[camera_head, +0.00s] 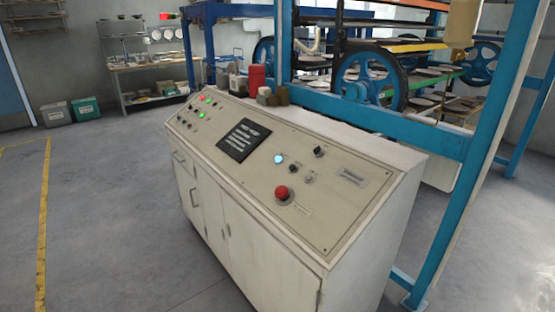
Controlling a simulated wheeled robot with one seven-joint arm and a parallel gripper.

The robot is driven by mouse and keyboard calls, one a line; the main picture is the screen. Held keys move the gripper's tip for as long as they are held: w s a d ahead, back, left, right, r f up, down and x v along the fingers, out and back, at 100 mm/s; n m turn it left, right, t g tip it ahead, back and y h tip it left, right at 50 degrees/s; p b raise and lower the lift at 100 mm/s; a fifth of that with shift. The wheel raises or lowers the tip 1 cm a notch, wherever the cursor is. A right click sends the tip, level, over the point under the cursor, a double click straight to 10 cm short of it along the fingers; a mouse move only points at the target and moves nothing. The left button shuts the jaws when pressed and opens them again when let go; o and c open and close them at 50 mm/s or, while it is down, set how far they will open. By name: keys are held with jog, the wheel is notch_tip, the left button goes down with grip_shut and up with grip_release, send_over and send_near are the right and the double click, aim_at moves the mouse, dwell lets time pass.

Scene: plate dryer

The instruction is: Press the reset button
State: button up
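A cream control console (255,235) stands in the middle of the view with a sloped panel on top. The panel carries a large red mushroom button (282,193) at its near edge, a lit pale blue button (278,159), dark knobs (319,151), and a dark screen (243,140) with text. Small green and red lights and several small controls sit at the panel's far left end. The labels are too small to read, so I cannot tell which control is the reset button. My gripper is not in view.
A blue-framed machine (440,135) with wheels stands right behind the console. A red can (257,77) and small containers stand on the console's back ledge. Shelves (150,66) and boxes (86,108) are at the back left. The grey floor at left is clear.

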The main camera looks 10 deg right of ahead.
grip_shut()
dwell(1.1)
